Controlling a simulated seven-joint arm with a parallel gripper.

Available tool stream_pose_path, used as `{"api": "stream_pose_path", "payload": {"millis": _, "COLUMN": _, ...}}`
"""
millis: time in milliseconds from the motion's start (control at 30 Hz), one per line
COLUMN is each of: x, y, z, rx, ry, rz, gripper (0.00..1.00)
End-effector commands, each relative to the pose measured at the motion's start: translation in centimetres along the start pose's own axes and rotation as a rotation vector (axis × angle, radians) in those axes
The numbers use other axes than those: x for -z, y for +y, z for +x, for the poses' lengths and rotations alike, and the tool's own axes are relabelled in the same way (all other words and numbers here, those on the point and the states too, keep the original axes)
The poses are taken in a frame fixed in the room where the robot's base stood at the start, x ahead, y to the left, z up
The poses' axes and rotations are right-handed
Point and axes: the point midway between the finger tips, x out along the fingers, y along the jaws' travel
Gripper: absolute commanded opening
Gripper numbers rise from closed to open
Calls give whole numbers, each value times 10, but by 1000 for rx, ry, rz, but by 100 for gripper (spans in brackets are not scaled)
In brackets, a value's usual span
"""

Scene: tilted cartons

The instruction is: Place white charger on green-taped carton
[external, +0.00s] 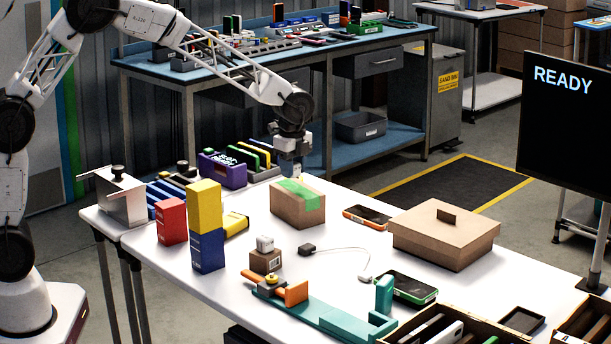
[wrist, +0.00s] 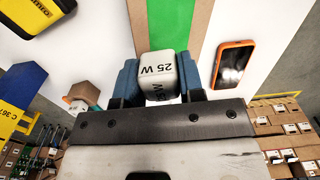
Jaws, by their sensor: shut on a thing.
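My gripper (external: 295,170) is above the back edge of the green-taped carton (external: 287,206) in the external view. In the wrist view, its two blue fingers (wrist: 158,78) are shut on a white charger (wrist: 156,68) marked "25 W". The carton's green tape (wrist: 187,22) shows just beyond the charger, with brown cardboard (wrist: 142,18) beside it. The carton sits slightly turned on the white table. I cannot tell the exact gap between charger and carton. The held charger is hardly distinguishable in the external view.
An orange-edged phone (external: 367,217) lies right of the carton, before a larger lidded carton (external: 445,238). A small brown box (external: 265,261) with another white cube (external: 265,243) stands in front. Yellow and blue boxes (external: 206,225) stand left. A purple box (external: 222,170) is behind.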

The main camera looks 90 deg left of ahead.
Motion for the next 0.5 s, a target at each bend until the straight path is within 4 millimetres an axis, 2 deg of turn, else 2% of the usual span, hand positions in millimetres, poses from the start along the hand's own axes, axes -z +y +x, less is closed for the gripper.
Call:
{"api": "stream_pose_path", "payload": {"millis": 167, "x": 4, "y": -10, "z": 1, "rx": -1, "ry": 0, "rz": 0, "gripper": 12}}
{"api": "stream_pose_path", "payload": {"millis": 500, "x": 4, "y": -10, "z": 1, "rx": 0, "ry": 0, "rz": 0, "gripper": 12}}
